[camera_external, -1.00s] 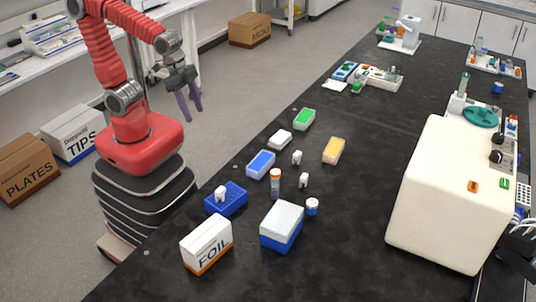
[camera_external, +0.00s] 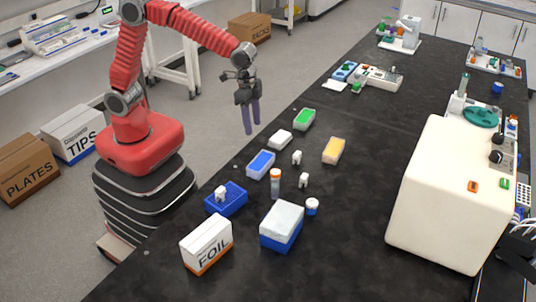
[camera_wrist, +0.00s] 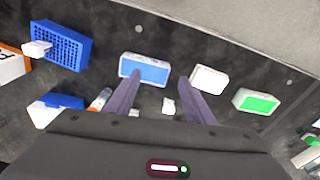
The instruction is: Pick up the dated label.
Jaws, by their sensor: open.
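My gripper (camera_external: 251,128) hangs open and empty above the bench's near-left edge, left of the white and green boxes. In the wrist view its two purple fingers (camera_wrist: 158,80) are spread apart. I cannot read a date anywhere. Two small white pieces (camera_external: 297,158) (camera_external: 304,180) stand on the black bench among the boxes; one also shows between the fingers in the wrist view (camera_wrist: 168,106). A flat white piece (camera_external: 334,85) lies farther back, beside a tray. I cannot tell which of these is the dated label.
A blue rack (camera_external: 236,206), a FOIL box (camera_external: 206,246) and a large cream machine (camera_external: 440,195) stand nearby.

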